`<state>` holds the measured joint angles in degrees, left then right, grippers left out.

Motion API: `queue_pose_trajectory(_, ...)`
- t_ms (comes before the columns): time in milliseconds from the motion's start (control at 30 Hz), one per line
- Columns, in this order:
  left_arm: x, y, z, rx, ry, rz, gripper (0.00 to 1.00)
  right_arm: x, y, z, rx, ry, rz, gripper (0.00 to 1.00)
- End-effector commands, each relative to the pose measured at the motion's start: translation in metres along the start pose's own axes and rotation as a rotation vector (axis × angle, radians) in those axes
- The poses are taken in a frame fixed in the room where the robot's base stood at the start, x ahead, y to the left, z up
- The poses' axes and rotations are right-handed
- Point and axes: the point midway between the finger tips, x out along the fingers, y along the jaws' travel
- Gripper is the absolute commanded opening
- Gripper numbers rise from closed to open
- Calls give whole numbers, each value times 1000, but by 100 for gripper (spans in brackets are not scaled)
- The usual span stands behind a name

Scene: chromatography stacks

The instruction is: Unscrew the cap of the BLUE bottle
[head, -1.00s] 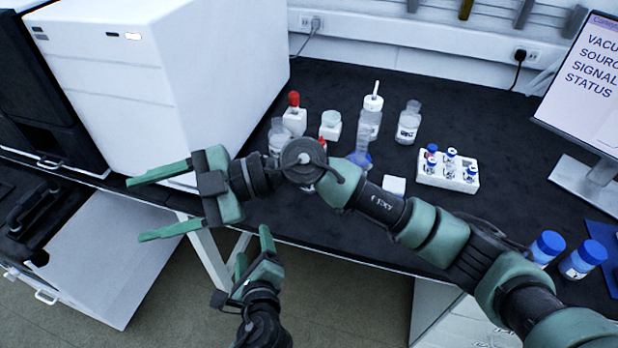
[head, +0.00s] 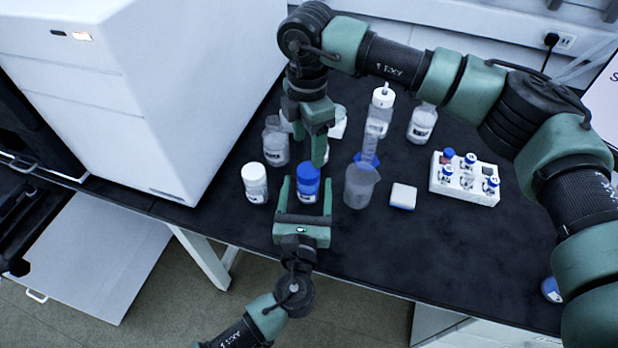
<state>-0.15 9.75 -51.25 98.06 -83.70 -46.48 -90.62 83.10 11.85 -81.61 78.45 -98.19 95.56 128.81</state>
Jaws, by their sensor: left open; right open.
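The blue bottle (head: 308,186) with its blue cap (head: 308,171) stands near the front edge of the black bench in the head view. My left gripper (head: 305,184) is open and comes from the front, with one finger on each side of the bottle in the picture. I cannot tell whether the fingers touch it. My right gripper (head: 314,150) is open and points down just above and behind the cap. It looks empty and is seen partly edge-on. The cap sits on the bottle, and part of the bottle's lower body is hidden by my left gripper.
A white-capped bottle (head: 255,183) stands close on the left, and a beaker (head: 360,186) close on the right. Behind are clear bottles (head: 275,142) and a wash bottle (head: 379,112). A vial rack (head: 464,182) and small white box (head: 403,196) lie right. A large white instrument (head: 150,90) bounds the left.

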Motion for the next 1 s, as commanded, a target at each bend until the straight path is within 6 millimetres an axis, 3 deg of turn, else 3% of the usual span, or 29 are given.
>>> queue_pose_trajectory(200,37,1,1,0,-3,3,71,0,0,0,-1,2,0,64)
queue_pose_trajectory(400,58,1,0,-2,-1,2,71,0,0,-1,-1,3,0,64)
queue_pose_trajectory(767,64,1,0,-3,1,2,71,0,0,-1,-2,3,0,64)
queue_pose_trajectory(867,64,1,0,-3,0,2,49,0,0,-1,-2,3,0,64)
queue_pose_trajectory(1000,64,1,0,-2,0,2,10,0,0,-1,-2,3,0,64)
